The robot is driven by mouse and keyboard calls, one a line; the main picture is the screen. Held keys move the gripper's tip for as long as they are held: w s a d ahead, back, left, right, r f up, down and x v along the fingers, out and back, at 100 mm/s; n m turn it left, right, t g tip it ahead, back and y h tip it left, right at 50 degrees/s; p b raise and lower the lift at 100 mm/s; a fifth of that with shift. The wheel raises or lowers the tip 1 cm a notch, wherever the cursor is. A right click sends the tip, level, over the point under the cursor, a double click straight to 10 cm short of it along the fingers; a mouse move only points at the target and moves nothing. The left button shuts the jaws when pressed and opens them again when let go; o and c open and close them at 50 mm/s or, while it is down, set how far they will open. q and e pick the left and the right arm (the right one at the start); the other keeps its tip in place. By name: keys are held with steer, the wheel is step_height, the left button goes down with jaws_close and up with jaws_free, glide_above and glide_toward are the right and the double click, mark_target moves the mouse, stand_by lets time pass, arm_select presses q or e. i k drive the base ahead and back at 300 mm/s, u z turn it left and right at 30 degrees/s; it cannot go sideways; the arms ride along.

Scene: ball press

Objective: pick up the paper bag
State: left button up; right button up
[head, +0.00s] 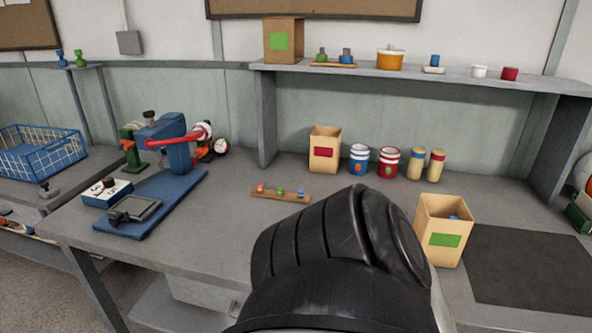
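An open tan paper bag (429,215) with a green label stands upright on the bench at the right, and a bit of something blue shows inside it. A second tan paper bag (324,137) with a red label stands further back against the wall. A third, closed-looking brown paper bag (298,42) with a green label stands on the shelf. A large black ribbed part, probably of my own arm, fills the bottom middle and comes up close to the front bag's left side in the picture. Neither gripper's fingers show.
A blue press (170,148) stands on the left of the bench (225,225). A peg strip (281,194), cans (388,163) and shakers (436,166) stand behind. A dark mat (530,265) lies bare right of the front bag. A shelf (460,79) overhangs the back.

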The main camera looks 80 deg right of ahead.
mark_target(443, 239)
steer(key=k, duration=1.75)
steer(key=z, duration=0.05)
